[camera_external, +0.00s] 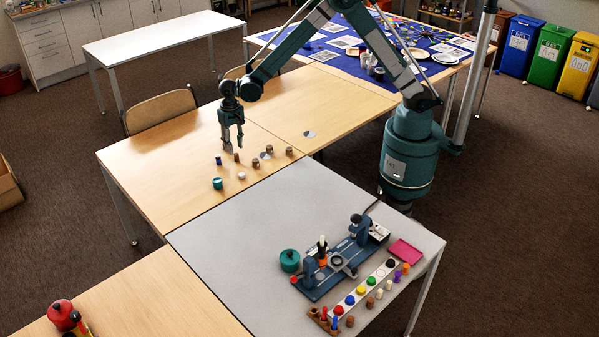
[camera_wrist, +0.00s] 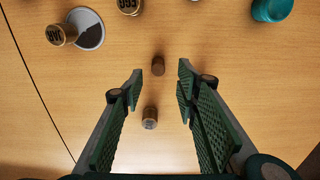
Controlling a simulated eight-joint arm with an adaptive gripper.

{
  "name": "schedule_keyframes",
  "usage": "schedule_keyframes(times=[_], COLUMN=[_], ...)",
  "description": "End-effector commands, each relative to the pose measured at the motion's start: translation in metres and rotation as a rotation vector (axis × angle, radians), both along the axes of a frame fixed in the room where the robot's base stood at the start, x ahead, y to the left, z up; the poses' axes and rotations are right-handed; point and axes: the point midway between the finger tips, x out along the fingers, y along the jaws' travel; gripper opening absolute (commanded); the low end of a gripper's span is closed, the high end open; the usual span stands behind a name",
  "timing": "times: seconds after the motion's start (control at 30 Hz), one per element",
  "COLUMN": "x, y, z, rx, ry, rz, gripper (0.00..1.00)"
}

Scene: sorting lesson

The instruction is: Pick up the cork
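My gripper (camera_external: 232,146) is open and points down over the wooden table. In the wrist view its fingers (camera_wrist: 162,80) are spread apart with nothing held. A small plain brown cork-like cylinder (camera_wrist: 157,66) stands near the gap between the fingertips, apart from both; it seems to be the brown piece (camera_external: 237,157) just below the gripper in the external view. A second small cylinder with a paler, marked top (camera_wrist: 149,118) shows between the fingers, closer to the palm. I cannot tell for certain which of the two is the cork.
Brown cylinders with dark print (camera_wrist: 60,33) (camera_wrist: 129,5), a grey disc (camera_wrist: 90,30) and a teal cap (camera_wrist: 271,10) lie beyond the fingers. A small blue piece (camera_external: 219,160) and a white one (camera_external: 241,176) stand close by. The wood left of the gripper is clear.

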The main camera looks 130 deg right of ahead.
Motion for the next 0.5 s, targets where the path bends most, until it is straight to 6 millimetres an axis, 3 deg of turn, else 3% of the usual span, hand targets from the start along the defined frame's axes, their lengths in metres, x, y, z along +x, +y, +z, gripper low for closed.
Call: schedule_keyframes(times=[0.5], x=[-0.0003], y=[0.0003], z=[-0.0101], rx=[0.000], ry=[0.000], rz=[0.000], gripper=[0.31])
